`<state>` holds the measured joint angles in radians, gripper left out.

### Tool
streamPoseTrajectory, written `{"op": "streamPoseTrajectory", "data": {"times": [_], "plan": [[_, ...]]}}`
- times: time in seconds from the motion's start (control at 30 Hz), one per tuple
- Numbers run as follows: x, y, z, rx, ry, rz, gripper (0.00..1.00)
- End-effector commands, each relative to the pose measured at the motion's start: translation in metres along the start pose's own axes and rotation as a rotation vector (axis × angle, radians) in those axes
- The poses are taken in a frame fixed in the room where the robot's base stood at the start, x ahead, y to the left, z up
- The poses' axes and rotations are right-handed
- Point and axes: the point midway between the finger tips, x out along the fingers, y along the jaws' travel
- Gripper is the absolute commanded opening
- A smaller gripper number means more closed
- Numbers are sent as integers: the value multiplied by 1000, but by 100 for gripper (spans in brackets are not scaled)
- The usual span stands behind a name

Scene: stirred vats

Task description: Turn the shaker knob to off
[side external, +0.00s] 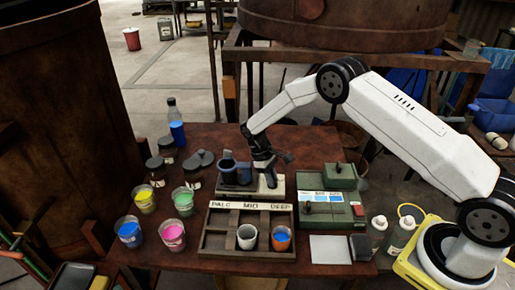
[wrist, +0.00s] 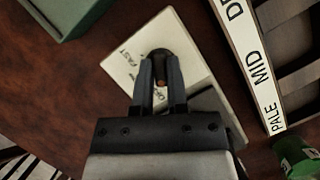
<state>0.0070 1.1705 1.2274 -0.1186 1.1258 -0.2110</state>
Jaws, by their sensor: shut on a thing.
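The shaker (side external: 273,188) is a pale flat base behind the labelled tray, and a dark blue vessel (side external: 236,174) stands on its left part. In the wrist view, its pale top plate (wrist: 125,66) carries the printed word FAST. The shaker knob (wrist: 160,55) is dark and round, with an orange-brown spot between the fingers. My gripper (wrist: 161,80) is shut on the knob, one finger on each side. In the side view, my gripper (side external: 266,180) points down at the right part of the shaker and hides the knob.
A wooden tray (side external: 205,243) marked PALE, MID, DEEP lies in front, holding a grey cup (side external: 247,236) and a blue cup (side external: 281,239). A green box (side external: 340,215) with dark knobs stands right. Several paint cups (side external: 172,236) and dark jars (side external: 155,168) stand left.

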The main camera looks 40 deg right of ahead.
Motion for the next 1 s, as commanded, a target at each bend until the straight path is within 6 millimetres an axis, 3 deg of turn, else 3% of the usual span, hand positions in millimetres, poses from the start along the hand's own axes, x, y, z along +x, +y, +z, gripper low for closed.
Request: {"op": "streamPoseTrajectory", "data": {"times": [0.23, 0.27, 0.37, 0.77, 1.0], "plan": [[-2, 1, -1, -3, 6, 4, 0], [-2, 1, -1, -3, 6, 4, 21], [-2, 0, -1, -3, 5, 3, 53], [-3, 0, 0, -1, 2, 1, 53], [-21, 0, -1, -1, 4, 2, 53]]}}
